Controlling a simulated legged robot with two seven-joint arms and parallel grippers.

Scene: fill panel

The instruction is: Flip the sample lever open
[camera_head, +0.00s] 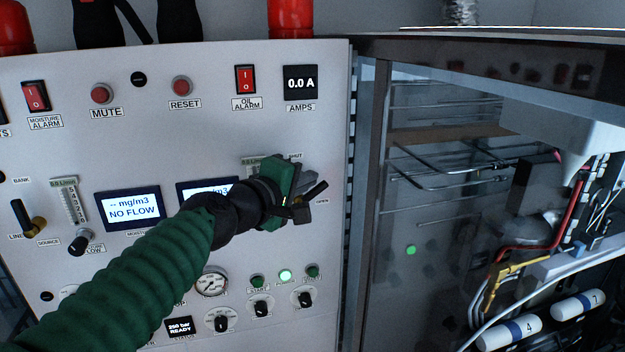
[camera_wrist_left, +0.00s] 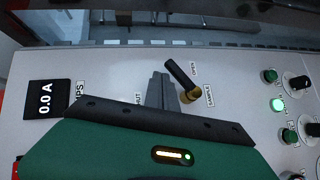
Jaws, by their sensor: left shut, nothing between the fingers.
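The sample lever (camera_head: 316,190) is a black handle on a brass base at the right of the white panel. In the head view it points up and right, tilted between the SHUT and OPEN labels. The wrist view also shows the lever (camera_wrist_left: 180,74), with its brass base beside the SAMPLE label (camera_wrist_left: 209,95). My left gripper (camera_head: 303,208) is shut and empty at the lever. Its grey fingers (camera_wrist_left: 160,88) are close beside the handle on the SHUT side; I cannot tell whether they touch. The gripper hides part of the lever base in the head view. My right gripper is out of view.
A gauge (camera_head: 211,282), small knobs and a lit green lamp (camera_head: 285,275) sit below my left arm. The display (camera_head: 130,208) reads NO FLOW. Right of the panel edge, an open cabinet (camera_head: 430,215) holds pipes, wires and white cylinders.

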